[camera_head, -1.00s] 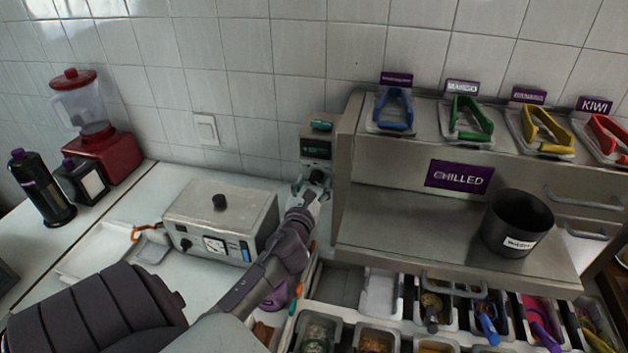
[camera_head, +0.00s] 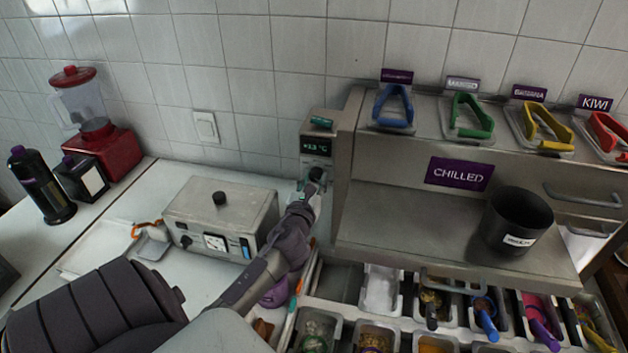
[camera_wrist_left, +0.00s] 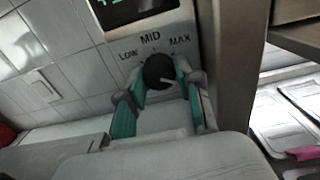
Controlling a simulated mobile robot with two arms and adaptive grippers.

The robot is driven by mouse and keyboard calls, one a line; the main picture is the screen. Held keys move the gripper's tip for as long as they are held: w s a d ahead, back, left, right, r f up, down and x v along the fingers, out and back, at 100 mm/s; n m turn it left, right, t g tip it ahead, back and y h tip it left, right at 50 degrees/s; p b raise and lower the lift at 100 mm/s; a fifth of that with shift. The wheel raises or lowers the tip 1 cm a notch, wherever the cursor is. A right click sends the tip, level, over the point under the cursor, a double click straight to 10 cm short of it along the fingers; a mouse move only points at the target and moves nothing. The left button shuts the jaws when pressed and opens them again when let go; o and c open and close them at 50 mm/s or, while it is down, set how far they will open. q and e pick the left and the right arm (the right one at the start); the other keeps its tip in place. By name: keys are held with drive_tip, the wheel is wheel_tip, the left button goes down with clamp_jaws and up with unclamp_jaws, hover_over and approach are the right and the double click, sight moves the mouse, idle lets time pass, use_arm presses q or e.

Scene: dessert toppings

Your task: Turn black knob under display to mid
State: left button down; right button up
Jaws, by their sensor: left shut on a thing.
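The black knob (camera_head: 317,174) is on the front of the grey control post, under the dark display (camera_head: 316,147) with its green temperature reading. In the left wrist view the knob (camera_wrist_left: 160,71) sits below the printed marks LOW, MID (camera_wrist_left: 150,37) and MAX. A short pale line shows on its face, but I cannot tell which mark the setting matches. My left gripper (camera_wrist_left: 162,78) is shut on the knob, with one teal-padded finger at each side. In the head view the left gripper (camera_head: 310,186) partly covers the knob's lower side. My right gripper is out of view.
The steel shelf unit with its CHILLED sign (camera_head: 459,175) stands close to the right of the post. A metal box (camera_head: 180,213) with a dial is left of my arm. Topping bins (camera_head: 375,338) lie at the lower right.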

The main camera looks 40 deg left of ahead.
use_arm(q)
drive_tip(key=n, duration=0.6)
drive_tip(key=shift+n, duration=0.3)
drive_tip(key=n, duration=0.5)
drive_tip(key=shift+b, duration=0.3)
drive_tip(key=n, duration=0.6)
drive_tip(key=shift+n, duration=0.3)
drive_tip(key=n, duration=0.5)
drive_tip(key=shift+n, duration=0.3)
drive_tip(key=c, duration=0.8)
unclamp_jaws()
drive_tip(key=shift+r, duration=0.1)
drive_tip(key=shift+o, duration=0.2)
